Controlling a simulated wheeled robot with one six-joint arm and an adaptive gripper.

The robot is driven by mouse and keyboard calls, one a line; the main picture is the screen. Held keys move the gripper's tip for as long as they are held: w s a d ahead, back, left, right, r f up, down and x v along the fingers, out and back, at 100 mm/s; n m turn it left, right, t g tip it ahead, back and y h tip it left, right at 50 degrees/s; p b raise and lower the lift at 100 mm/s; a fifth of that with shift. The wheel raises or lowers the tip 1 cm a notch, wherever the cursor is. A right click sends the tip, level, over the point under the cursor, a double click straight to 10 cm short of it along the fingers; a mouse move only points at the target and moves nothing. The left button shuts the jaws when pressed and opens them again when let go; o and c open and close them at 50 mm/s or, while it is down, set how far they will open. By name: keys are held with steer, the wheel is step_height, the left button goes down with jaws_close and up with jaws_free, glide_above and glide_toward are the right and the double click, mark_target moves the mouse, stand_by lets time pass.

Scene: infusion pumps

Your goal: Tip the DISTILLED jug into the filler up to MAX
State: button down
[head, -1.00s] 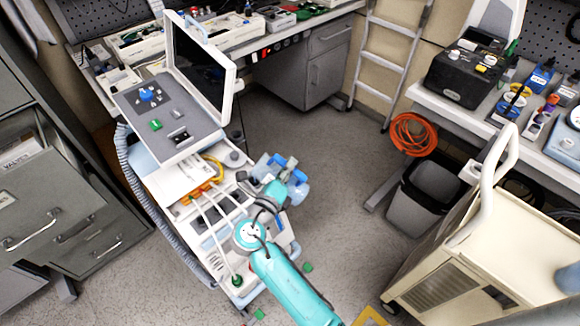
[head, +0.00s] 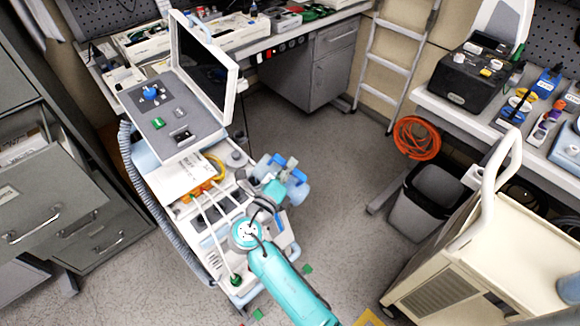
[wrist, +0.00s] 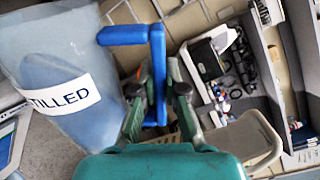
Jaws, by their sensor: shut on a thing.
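The DISTILLED jug is a pale blue, translucent container (wrist: 50,75) at the left of the wrist view, its label reading "TILLED" where visible. My gripper (wrist: 157,105) is shut on its blue handle (wrist: 157,65). In the head view, my gripper (head: 272,192) is beside the medical cart (head: 205,205), at its right side, with the pale blue jug (head: 298,192) and its blue parts just beyond. The jug's tilt and water level cannot be told. The filler and its MAX mark cannot be made out; my arm covers part of the cart's front.
The cart carries a tilted screen (head: 203,65) and a grey control panel (head: 172,112). A corrugated hose (head: 135,190) runs down its left side. A cream trolley (head: 480,255) and a grey bin (head: 425,200) stand at right. The floor between is mostly clear.

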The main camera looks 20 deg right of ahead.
mark_target(296, 176)
steer(key=shift+r, duration=0.1)
steer(key=shift+s+f+m, duration=0.35)
steer(key=shift+f+m, duration=0.05)
steer(key=shift+f, duration=0.05)
steer(key=shift+s+d+f+m, duration=0.2)
steer(key=shift+f+m, duration=0.25)
steer(key=shift+f, duration=0.1)
steer(key=shift+s+d+f+m, duration=0.2)
steer(key=shift+f+m, duration=0.25)
steer(key=shift+f, duration=0.1)
steer(key=m, duration=0.2)
steer(key=f+m, duration=0.1)
steer(key=shift+s+d, duration=0.3)
steer(key=shift+r+m, duration=0.95)
steer(key=shift+m, duration=0.15)
steer(key=shift+w+a+r+m, duration=0.25)
steer(key=shift+r+m, duration=0.25)
steer(key=shift+m, duration=0.6)
steer(key=shift+s, duration=0.1)
